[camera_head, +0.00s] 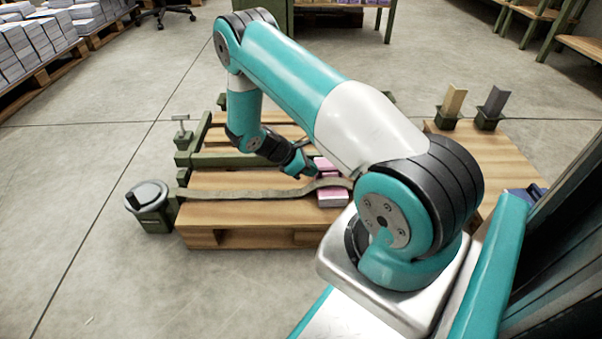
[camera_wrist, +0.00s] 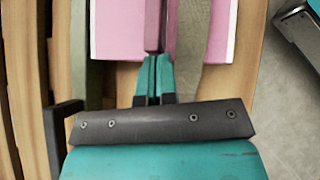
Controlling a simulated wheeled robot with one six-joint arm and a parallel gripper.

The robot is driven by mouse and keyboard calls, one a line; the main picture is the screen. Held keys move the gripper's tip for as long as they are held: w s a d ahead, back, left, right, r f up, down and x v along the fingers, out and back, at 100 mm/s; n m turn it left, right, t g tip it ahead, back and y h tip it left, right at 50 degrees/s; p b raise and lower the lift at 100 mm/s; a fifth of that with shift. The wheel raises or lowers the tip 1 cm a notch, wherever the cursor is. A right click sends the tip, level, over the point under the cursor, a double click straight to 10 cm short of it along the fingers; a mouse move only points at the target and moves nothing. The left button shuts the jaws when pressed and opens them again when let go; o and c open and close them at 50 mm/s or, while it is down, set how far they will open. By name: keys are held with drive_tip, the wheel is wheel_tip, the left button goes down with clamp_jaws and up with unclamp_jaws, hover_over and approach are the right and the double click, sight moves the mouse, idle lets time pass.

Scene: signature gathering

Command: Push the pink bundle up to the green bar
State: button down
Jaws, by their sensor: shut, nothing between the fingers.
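The pink bundle (camera_head: 332,199), with white sides, lies on the pallet under the olive strap (camera_head: 240,193). In the wrist view the pink bundle (camera_wrist: 115,30) fills the top middle, and the strap (camera_wrist: 198,60) crosses it. The green bar (camera_head: 225,159) runs across the pallet behind the strap; a green strip at the left of the wrist view (camera_wrist: 87,50) appears to be it. My gripper (camera_head: 306,171) is shut and points down at the bundle. In the wrist view its fingers (camera_wrist: 157,62) are together, over the bundle's near edge; contact cannot be told.
The pallet (camera_head: 255,238) has bare boards left of the bundle. Two small holders with upright blocks (camera_head: 453,102) stand on the table at right.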

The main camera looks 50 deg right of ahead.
idle(0.3)
drive_tip(key=shift+s+d+r+p, duration=0.25)
drive_tip(key=shift+s+d+p, duration=0.25)
drive_tip(key=shift+p, duration=0.3)
drive_tip(key=shift+s+d+p, duration=0.15)
drive_tip(key=shift+d+p, duration=0.1)
drive_tip(key=shift+p, duration=0.05)
drive_tip(key=shift+d+f, duration=0.1)
drive_tip(key=shift+f, duration=0.05)
